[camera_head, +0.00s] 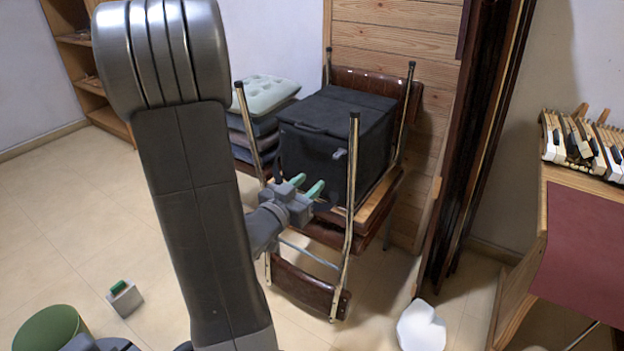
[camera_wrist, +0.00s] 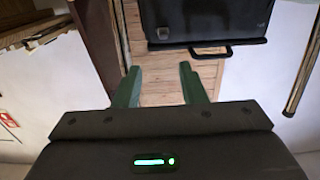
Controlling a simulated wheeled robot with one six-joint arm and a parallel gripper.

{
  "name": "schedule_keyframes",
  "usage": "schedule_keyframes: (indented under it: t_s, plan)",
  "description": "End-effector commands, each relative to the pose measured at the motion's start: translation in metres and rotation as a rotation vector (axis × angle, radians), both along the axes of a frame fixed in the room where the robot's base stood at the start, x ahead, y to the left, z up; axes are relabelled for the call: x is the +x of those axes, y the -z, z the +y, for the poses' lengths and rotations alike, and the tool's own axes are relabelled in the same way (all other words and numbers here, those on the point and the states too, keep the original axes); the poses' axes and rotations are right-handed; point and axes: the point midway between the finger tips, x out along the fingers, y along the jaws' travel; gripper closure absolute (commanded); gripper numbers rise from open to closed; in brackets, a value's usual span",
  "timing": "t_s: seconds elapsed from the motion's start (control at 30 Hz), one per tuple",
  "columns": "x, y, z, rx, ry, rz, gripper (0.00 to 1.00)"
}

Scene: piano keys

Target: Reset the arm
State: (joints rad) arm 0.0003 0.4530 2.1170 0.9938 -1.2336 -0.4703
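My gripper (camera_head: 306,187) shows in the middle of the head view, with two green fingertips standing apart and nothing between them. It is raised in front of a black box (camera_head: 340,135) that sits on stacked, upturned chairs. In the wrist view the two green fingers of my gripper (camera_wrist: 158,88) are spread wide with an empty gap. The black box (camera_wrist: 205,18) shows beyond them at the top, with its handle facing the fingers. I cannot tell the exact distance between the fingertips and the box.
Metal chair legs (camera_head: 350,205) rise close beside my gripper. Piano keys (camera_head: 583,145) lie on a wooden bench at the right. A white object (camera_head: 421,326), a small grey block (camera_head: 124,298) and a green round container (camera_head: 48,331) stand on the floor. The floor at left is mostly clear.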

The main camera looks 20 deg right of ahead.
Motion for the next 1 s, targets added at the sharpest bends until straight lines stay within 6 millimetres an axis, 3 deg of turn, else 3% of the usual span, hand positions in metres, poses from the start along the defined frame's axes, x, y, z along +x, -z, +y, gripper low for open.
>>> schedule_keyframes:
  t_s: [0.47, 1.0]
  plan:
    - [0.005, 0.001, -0.006, 0.000, 0.001, 0.000, 0.63]
    - [0.063, 0.001, -0.080, 0.000, 0.000, -0.002, 0.63]
